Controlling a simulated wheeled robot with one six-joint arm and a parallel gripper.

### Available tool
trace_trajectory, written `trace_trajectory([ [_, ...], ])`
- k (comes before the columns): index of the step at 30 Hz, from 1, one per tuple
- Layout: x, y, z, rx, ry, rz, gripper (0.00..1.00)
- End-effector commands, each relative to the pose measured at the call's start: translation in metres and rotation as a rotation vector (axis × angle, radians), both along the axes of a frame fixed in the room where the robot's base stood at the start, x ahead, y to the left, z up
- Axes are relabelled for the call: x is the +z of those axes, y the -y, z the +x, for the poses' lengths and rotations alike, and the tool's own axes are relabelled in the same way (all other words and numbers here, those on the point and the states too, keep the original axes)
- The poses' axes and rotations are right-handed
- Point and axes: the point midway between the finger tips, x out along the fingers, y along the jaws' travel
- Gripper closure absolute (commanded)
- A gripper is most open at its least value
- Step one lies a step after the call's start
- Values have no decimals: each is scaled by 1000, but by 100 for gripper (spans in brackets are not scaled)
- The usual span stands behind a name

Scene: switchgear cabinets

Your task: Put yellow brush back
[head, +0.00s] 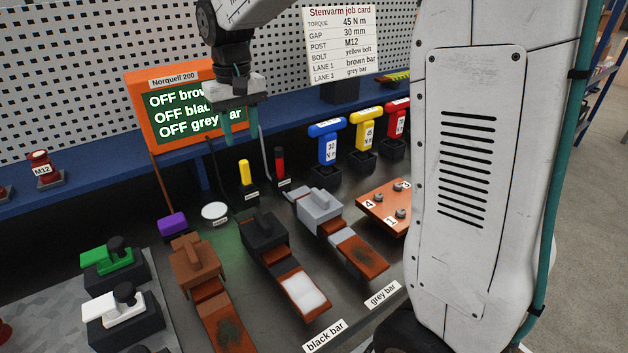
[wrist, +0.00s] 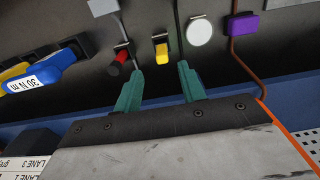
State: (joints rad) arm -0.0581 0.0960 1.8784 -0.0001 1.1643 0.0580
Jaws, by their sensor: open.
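The yellow brush (head: 244,172) stands upright in a small black holder (head: 251,190) with a label in front, on the dark bench top. It also shows in the wrist view (wrist: 161,50), just beyond and between my fingertips. My gripper (head: 239,126) has teal fingers and is open and empty. In the head view it hangs above the brush, apart from it. In the wrist view the gripper (wrist: 161,70) has clear space between its fingers. The lower end of the brush is hidden in the holder.
A red-and-black tool (head: 279,163) stands close right of the brush. A white disc (head: 214,212) and purple block (head: 172,223) lie left and nearer. Blue (head: 326,135) and yellow (head: 366,127) T-handled tools stand right. An orange display (head: 146,92) stands behind left. Several bars lie in front.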

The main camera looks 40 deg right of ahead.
Motion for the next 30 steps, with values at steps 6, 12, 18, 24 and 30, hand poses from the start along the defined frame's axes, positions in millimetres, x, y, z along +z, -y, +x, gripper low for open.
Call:
trace_trajectory([
  [6,29,11,-83,-1,35,1,60],
  [12,33,22,-184,-2,69,0,60],
  [18,13,28,-266,-3,98,-2,60],
  [24,-6,30,-304,-3,111,-3,60],
  [30,-9,30,-310,-2,111,-3,60],
])
